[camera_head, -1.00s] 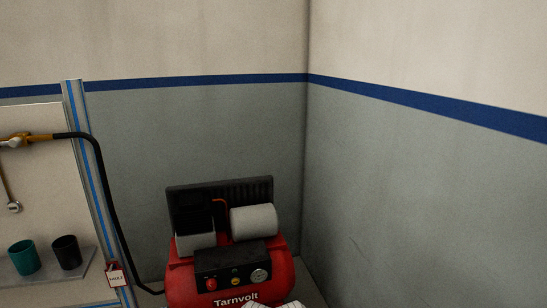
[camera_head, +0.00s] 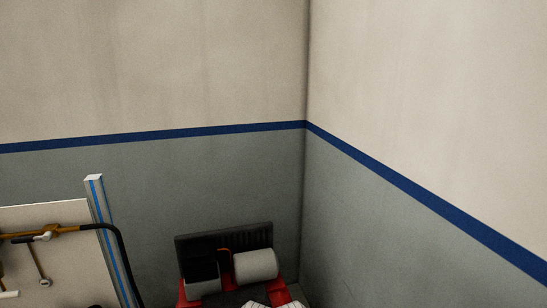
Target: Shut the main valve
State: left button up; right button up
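A brass pipe fitting (camera_head: 62,229) with a pale lever-like piece (camera_head: 42,237) is at the left edge, on a white panel. It may be the main valve; its handle position is too small to tell. A black hose (camera_head: 122,250) runs from the fitting over the panel's edge and down. Neither of my grippers can be made out in the view.
A red compressor (camera_head: 189,293) with a grey cylinder (camera_head: 256,265) and dark grille (camera_head: 212,240) stands in the corner, its lower part cut off. An aluminium post (camera_head: 98,205) edges the panel (camera_head: 45,213). Bare walls fill the rest. A pale ribbed shape at the bottom edge is unclear.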

aim_at(29, 239)
jog(key=u, duration=1.65)
jog(key=i+l+z, duration=0.15)
jog(key=z, duration=0.25)
